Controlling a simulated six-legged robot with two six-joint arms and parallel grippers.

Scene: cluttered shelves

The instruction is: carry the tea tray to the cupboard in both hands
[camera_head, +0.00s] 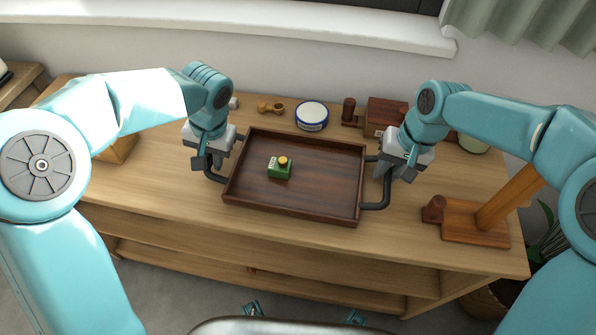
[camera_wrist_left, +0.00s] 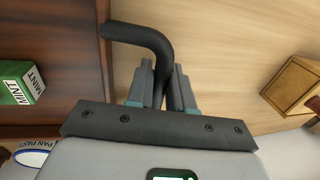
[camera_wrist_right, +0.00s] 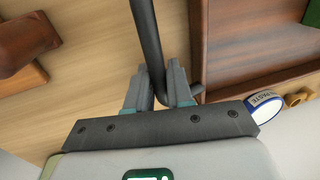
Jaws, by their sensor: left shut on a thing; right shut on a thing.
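The dark wooden tea tray (camera_head: 325,180) is level over the wooden sideboard top in the head view; I cannot tell whether it touches. My left gripper (camera_head: 199,162) is shut on the left black handle (camera_head: 214,177), and the left wrist view shows that handle (camera_wrist_left: 140,33) between the fingers. My right gripper (camera_head: 382,170) is shut on the right black handle (camera_head: 376,206), also seen between the fingers in the right wrist view (camera_wrist_right: 147,35).
A white and blue round tin (camera_head: 311,116), a small wooden scoop (camera_head: 271,108) and a wooden box (camera_head: 386,115) stand behind the tray. A wooden stand (camera_head: 478,233) is at the right and a wooden block (camera_head: 117,150) at the left. The sideboard (camera_head: 165,190) has open shelves below.

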